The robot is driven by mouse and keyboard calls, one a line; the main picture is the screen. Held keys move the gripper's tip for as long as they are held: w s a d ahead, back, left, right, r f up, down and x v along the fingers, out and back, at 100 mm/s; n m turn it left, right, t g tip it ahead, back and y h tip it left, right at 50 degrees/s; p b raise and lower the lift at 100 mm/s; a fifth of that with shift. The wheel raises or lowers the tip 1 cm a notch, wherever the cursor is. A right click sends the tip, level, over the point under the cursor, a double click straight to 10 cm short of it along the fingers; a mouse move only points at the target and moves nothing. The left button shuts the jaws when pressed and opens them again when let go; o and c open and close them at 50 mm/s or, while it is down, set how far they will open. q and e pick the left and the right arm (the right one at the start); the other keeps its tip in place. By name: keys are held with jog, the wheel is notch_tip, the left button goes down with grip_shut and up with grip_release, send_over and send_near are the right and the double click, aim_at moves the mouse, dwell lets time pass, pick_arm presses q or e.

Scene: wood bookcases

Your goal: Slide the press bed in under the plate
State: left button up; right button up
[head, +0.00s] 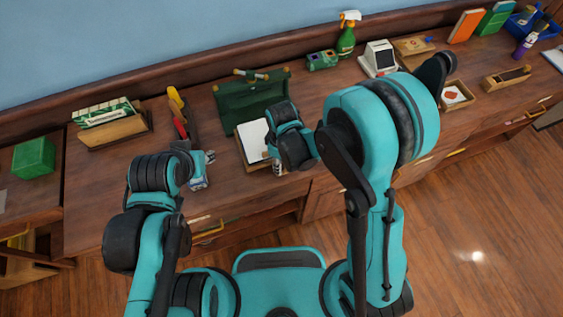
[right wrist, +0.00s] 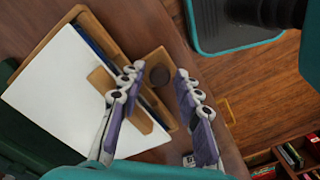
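The press bed is a shallow wooden tray (head: 244,153) with a white sheet (head: 254,140) on it. It juts out at the front of the green press (head: 238,109); in the right wrist view the sheet (right wrist: 75,90) fills the tray's left part. The plate's underside is hidden. My left gripper (head: 204,168) hangs over the bench left of the bed, its opening unclear.
Yellow- and red-handled tools (head: 178,112) stand left of the press. A wooden holder with green-white packs (head: 108,122) is further left. A green spray bottle (head: 346,42) and a white machine (head: 379,58) stand to the right. Drawers line the bench front.

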aim_at(263, 119)
grip_shut()
jog(key=shift+w, duration=0.1)
jog(key=w+a, duration=0.1)
jog(key=w, duration=0.4)
jog(key=w+a, duration=0.2)
jog(key=w, duration=0.4)
jog(key=w+a+b, duration=0.1)
jog(key=w+a, duration=0.1)
jog(key=w, duration=0.4)
jog(key=shift+w, duration=0.2)
jog(key=shift+w+a, duration=0.25)
jog(key=shift+w, duration=0.5)
